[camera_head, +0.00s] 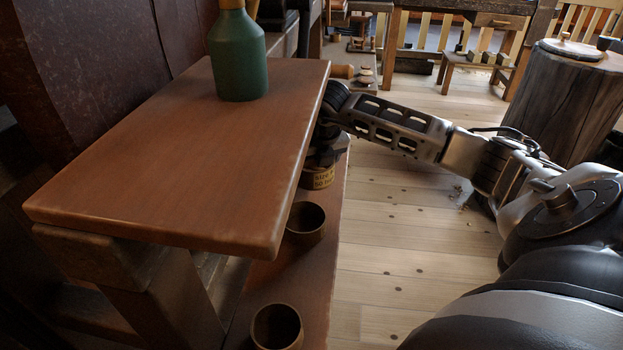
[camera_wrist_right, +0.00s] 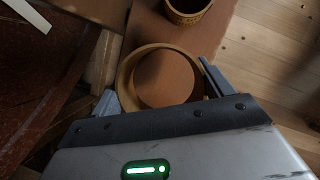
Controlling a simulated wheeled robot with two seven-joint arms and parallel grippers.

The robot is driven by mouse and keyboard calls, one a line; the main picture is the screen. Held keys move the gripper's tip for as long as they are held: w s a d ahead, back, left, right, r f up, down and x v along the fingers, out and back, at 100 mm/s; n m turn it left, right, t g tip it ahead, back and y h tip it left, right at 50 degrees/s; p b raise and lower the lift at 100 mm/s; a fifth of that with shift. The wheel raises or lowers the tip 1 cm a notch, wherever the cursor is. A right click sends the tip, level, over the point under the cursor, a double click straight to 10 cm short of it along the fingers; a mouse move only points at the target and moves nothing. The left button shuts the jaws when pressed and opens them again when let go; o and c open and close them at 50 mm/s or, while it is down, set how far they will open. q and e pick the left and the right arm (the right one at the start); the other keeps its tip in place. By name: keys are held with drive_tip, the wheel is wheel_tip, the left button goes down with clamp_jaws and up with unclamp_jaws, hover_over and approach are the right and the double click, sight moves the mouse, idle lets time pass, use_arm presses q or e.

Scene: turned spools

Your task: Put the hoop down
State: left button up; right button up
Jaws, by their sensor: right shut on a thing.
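The hoop (camera_wrist_right: 128,80) is a light tan ring in the right wrist view, with brown board visible through its middle. My right gripper (camera_wrist_right: 158,90) has one finger at each side of the hoop and is shut on it. Whether the hoop touches the board below cannot be told. In the head view my right gripper (camera_head: 326,134) is beyond the raised table's right edge, partly hidden by it, above the lower board. My left gripper is not in view.
A green bottle (camera_head: 238,62) stands on the raised table (camera_head: 180,165). The wrist view shows a round container (camera_wrist_right: 187,14) ahead.

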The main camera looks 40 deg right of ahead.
sight(312, 192)
wheel_tip(312, 192, down, 4)
drive_tip(key=shift+a+f, duration=0.1)
drive_tip(key=shift+w+f, duration=0.15)
drive_tip(key=shift+f, duration=0.15)
drive_tip(key=o, duration=0.9)
drive_tip(key=shift+r, duration=0.3)
drive_tip(key=v, duration=0.7)
drive_tip(key=shift+r, duration=0.1)
